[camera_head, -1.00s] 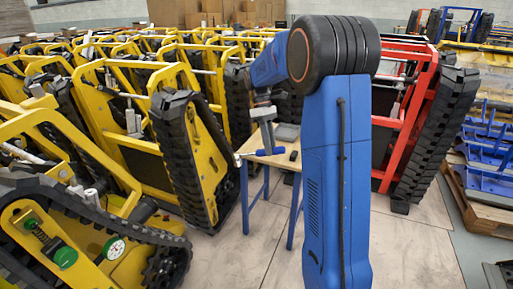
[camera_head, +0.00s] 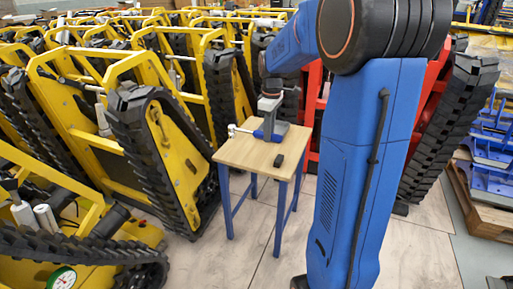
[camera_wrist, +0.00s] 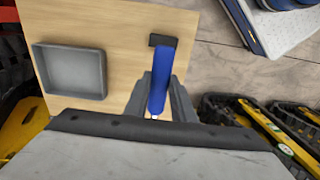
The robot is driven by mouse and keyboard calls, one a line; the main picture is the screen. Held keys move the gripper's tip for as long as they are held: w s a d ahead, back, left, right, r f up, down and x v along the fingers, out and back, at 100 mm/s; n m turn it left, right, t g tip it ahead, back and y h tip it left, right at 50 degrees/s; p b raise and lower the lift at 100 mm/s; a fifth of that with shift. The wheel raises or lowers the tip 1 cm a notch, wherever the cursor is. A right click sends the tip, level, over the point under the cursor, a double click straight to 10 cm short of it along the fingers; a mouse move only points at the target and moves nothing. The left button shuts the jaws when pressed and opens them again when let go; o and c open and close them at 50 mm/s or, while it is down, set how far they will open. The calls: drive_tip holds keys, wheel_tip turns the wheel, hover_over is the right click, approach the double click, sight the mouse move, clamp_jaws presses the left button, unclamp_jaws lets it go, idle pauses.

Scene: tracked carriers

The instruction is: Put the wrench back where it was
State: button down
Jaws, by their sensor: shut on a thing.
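The wrench's blue handle (camera_head: 261,134) and its silver head (camera_head: 239,130) show at the small wooden table (camera_head: 240,155). My gripper (camera_head: 270,122) is shut on the handle, low over the tabletop. In the wrist view the blue handle (camera_wrist: 158,92) stands between my two gripper fingers (camera_wrist: 160,98); the silver head is mostly hidden by my gripper. I cannot tell whether the wrench touches the table. A small black block (camera_head: 278,160) lies on the tabletop, just beyond the handle's end in the wrist view (camera_wrist: 163,41).
A shallow grey tray (camera_wrist: 75,72) is on the table, left of the wrench in the wrist view. Yellow tracked carriers (camera_head: 165,145) crowd the left, and a red one (camera_head: 313,95) stands behind my arm. Blue parts on a pallet (camera_head: 490,165) are at the right. Floor is open before the table.

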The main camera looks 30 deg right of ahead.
wheel_tip(320, 180, down, 8)
drive_tip(key=shift+r, duration=0.25)
drive_tip(key=c, duration=1.5)
unclamp_jaws()
drive_tip(key=shift+r, duration=0.15)
